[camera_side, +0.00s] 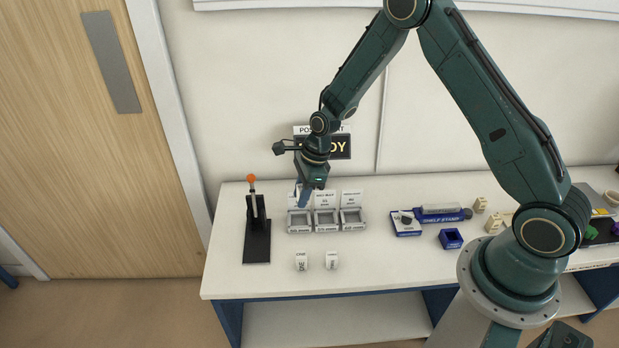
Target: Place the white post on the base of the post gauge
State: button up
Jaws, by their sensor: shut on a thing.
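The post gauge (256,222) is a black upright stand with an orange knob, at the left of the white table. Its flat black base (257,247) reaches toward the front edge and looks bare. My gripper (303,199) points down over the left one of three grey trays, to the right of the gauge and above the table. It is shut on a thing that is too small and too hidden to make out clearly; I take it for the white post.
Three grey trays (326,221) with white label cards stand in a row. Two small white marked blocks (301,261) (332,260) stand in front of them. The front left tabletop is clear.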

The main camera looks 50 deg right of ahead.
jog(key=w+a+r+n, duration=0.1)
jog(key=w+a+n, duration=0.1)
jog(key=w+a, duration=0.7)
jog(key=shift+w+a+r, duration=0.15)
jog(key=shift+a+r, duration=0.15)
jog(key=shift+a, duration=0.6)
send_over(252, 254)
jog(key=d, duration=0.1)
notch_tip(252, 254, down, 16)
jog(key=shift+f, duration=0.1)
jog(key=shift+f, duration=1.9)
jog(key=o, duration=1)
jog(key=shift+f, duration=0.1)
